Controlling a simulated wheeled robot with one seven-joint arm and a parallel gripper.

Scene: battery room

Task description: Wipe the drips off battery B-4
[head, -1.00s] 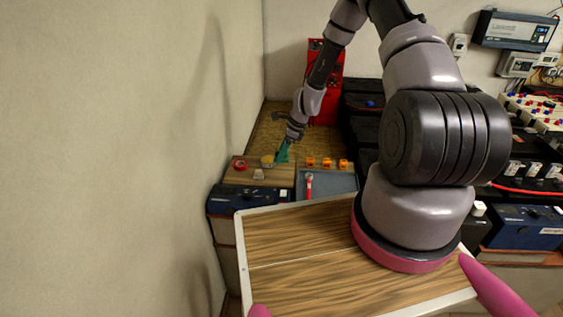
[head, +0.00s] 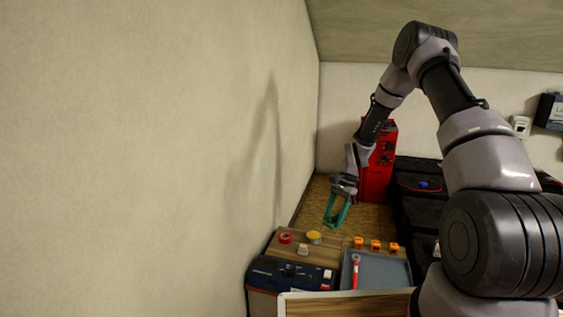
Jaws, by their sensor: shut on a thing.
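My gripper (head: 337,214) hangs at the far left of the bench, pointing down, with teal parts at its end. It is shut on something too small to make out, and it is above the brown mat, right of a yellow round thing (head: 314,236). A blue-topped battery (head: 290,273) stands at the front left, and black batteries (head: 412,212) stand in a row to the right, partly behind my arm. No label reads B-4 clearly, and no drips can be made out.
A wooden board (head: 273,243) carries a red roll (head: 285,237) and a small white thing (head: 303,249). A grey tray (head: 381,272) holds a red-handled tool (head: 355,270), with several orange pieces (head: 376,244) behind. A red box (head: 378,165) stands at the back. The wall closes the left side.

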